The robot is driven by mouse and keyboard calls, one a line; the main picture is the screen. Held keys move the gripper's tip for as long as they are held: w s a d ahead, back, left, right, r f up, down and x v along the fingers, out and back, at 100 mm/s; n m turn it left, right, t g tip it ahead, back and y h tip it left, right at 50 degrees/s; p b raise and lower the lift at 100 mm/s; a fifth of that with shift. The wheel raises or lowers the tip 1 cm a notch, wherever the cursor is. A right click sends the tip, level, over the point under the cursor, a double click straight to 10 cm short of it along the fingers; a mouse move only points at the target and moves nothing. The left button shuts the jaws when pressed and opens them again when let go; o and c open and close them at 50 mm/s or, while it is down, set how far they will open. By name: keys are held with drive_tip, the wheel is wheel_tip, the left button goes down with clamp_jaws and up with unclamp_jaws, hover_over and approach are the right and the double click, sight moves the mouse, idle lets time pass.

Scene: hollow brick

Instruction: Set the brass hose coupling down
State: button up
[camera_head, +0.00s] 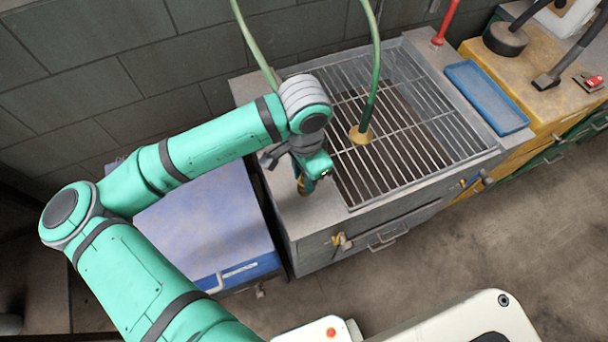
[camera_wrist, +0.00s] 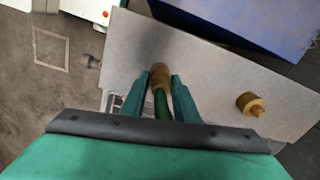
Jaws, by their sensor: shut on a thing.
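The brass hose coupling (camera_wrist: 159,76) is between the two green fingers of my gripper (camera_wrist: 160,84), which is shut on it. A green hose runs back from the coupling between the fingers. In the head view my gripper (camera_head: 306,176) points down over the grey ledge left of the grate, and a little of the coupling (camera_head: 304,190) shows below it. I cannot tell whether the coupling touches the ledge (camera_head: 322,214). A second brass fitting (camera_wrist: 251,103) stands apart on the grey surface, right of my gripper in the wrist view.
The metal grate (camera_head: 405,120) lies right of my gripper. A green hose ends in a brass piece (camera_head: 361,136) over it. A blue tray (camera_head: 487,97) is farther right. A blue-topped cabinet (camera_head: 205,222) stands left of the ledge. A block wall is behind.

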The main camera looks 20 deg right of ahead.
drive_tip(key=shift+f, duration=0.15)
drive_tip(key=o, duration=1.1)
wheel_tip(320, 180, up, 12)
drive_tip(key=shift+r, duration=0.2)
drive_tip(key=shift+s, duration=0.1)
